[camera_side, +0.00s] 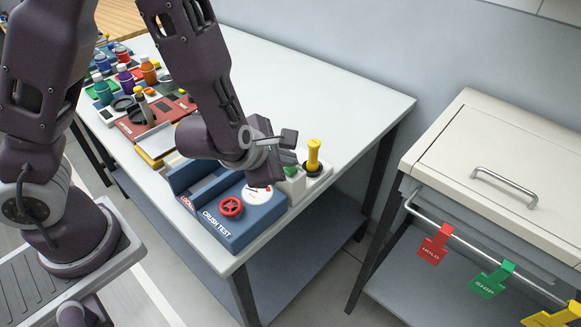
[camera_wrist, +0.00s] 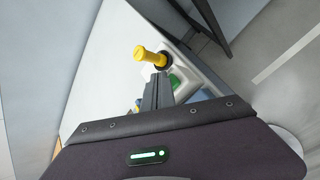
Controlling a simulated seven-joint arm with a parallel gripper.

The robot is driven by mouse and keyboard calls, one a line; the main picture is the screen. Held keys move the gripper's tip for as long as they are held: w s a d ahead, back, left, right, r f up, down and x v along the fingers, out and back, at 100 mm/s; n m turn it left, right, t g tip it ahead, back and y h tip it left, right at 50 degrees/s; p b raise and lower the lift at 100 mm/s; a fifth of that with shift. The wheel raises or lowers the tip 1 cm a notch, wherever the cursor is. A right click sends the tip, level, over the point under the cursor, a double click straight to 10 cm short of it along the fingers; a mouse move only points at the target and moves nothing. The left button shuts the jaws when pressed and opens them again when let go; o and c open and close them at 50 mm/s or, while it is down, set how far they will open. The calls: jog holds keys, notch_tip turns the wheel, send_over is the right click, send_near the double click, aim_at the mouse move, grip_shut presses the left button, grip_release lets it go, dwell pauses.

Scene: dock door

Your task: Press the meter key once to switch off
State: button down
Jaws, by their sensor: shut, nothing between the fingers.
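A pale unit on the bench carries a green part (camera_side: 291,171), which may be the meter key; I cannot confirm this. In the wrist view the green part (camera_wrist: 176,84) shows just right of my fingers. My gripper (camera_wrist: 158,79) is shut and empty, its narrow fingers together over the pale unit. A yellow upright handle (camera_side: 313,156) stands beside the green part; in the wrist view the handle (camera_wrist: 151,54) lies just beyond the fingertips. In the side view my wrist hides much of the unit, and the fingertips cannot be made out. Contact cannot be told.
A blue crush test box (camera_side: 236,233) with a red handwheel (camera_side: 231,206) and white dial (camera_side: 258,196) sits at the bench's near edge. Bottles and a red unit (camera_side: 143,122) stand further left. The white bench (camera_side: 330,95) is clear behind. A cabinet (camera_side: 500,160) with hanging tags stands right.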

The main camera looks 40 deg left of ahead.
aim_at(287, 171)
jog(key=shift+f, duration=0.5)
dwell(0.6)
jog(key=shift+r, duration=0.9)
jog(key=shift+r, duration=2.55)
